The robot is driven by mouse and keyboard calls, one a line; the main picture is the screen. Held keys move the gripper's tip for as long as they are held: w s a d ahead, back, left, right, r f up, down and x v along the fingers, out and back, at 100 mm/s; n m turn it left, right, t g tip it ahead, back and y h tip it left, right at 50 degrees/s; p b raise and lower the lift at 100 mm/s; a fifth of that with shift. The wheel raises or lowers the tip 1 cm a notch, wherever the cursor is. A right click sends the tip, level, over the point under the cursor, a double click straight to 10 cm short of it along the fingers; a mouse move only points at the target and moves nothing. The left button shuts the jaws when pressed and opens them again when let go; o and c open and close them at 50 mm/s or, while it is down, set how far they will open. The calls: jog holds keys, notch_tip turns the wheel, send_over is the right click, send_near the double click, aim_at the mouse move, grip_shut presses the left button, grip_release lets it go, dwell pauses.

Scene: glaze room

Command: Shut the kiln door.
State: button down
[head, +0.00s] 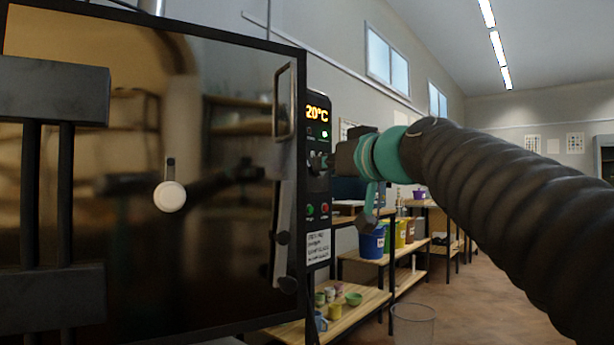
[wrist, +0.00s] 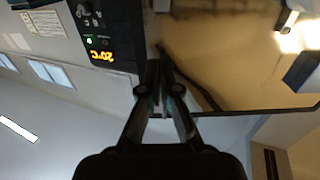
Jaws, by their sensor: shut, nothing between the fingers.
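The kiln door (head: 120,260) fills the left of the head view, a dark glossy face with a pale round plug (head: 170,196). Its upright bar handle (head: 285,100) is near the right edge, with a lever (head: 284,245) below. No clear gap shows at that edge; I cannot tell whether the door is fully closed. The upside-down wrist view shows the door (wrist: 225,60) again. My gripper (wrist: 160,70) is shut and empty, its tips in front of the line between door and control panel. Contact cannot be told.
The control panel (head: 318,165), reading 20°C, stands right of the door. Dark hinge blocks (head: 50,90) are at the far left. Wooden shelves (head: 345,305) with bowls and a blue bucket (head: 371,243) stand behind. A clear bin (head: 413,325) is on the floor, which is open farther right.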

aim_at(284, 168)
jog(key=p+x, duration=0.3)
jog(key=x, duration=1)
jog(key=shift+w+a, duration=0.1)
jog(key=shift+w, duration=0.1)
